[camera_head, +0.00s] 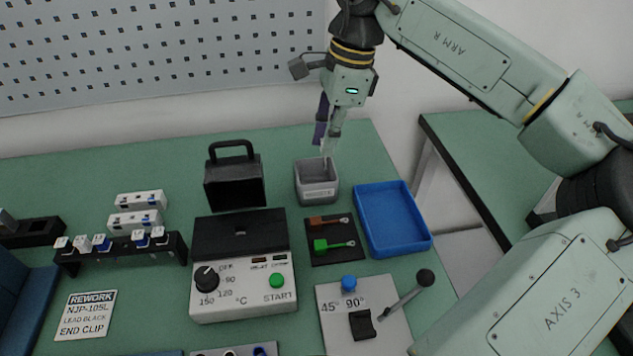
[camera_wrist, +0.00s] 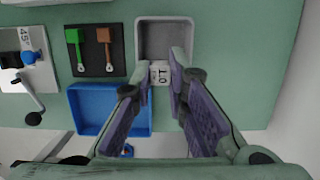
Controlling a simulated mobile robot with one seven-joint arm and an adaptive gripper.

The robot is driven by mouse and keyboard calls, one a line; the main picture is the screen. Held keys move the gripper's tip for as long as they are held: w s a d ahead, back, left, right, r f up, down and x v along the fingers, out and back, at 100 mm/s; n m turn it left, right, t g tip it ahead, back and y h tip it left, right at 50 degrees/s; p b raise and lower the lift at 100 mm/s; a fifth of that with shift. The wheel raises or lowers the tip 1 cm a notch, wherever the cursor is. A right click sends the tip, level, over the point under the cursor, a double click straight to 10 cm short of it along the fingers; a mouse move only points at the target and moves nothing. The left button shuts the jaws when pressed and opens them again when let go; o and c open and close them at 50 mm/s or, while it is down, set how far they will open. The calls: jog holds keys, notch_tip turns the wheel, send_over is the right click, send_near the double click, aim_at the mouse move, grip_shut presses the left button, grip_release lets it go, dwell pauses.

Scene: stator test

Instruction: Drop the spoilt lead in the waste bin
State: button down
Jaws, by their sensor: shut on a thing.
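The waste bin (camera_head: 317,190) is a small open grey box with a label on its front, on the green bench. It also shows in the wrist view (camera_wrist: 143,40). My gripper (camera_head: 328,148) points down over the bin, its tips close above the opening. In the wrist view my gripper (camera_wrist: 162,86) is shut on a small pale piece (camera_wrist: 160,72) with dark marks, which appears to be the lead. The fingers hide part of it, and its shape is hard to make out. The inside of the bin that shows looks empty.
A blue tray (camera_head: 393,222) stands right of the bin. A black handled box (camera_head: 234,182) stands to the left, behind a heater unit (camera_head: 241,288). The bench's right edge is near.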

notch_tip(320, 180, down, 4)
jog(key=b, duration=0.2)
jog(key=shift+f+b, duration=0.25)
jog(key=shift+b, duration=0.05)
jog(key=c, duration=1.5)
grip_release()
jog(key=shift+r, duration=0.1)
jog(key=r, duration=0.4)
jog(key=d+r, duration=0.1)
jog(key=r, duration=0.2)
jog(key=d+r, duration=0.1)
jog(key=r, duration=0.3)
jog(key=shift+w+d+r, duration=0.15)
jog(key=shift+w+r, duration=0.15)
jog(key=shift+r, duration=0.05)
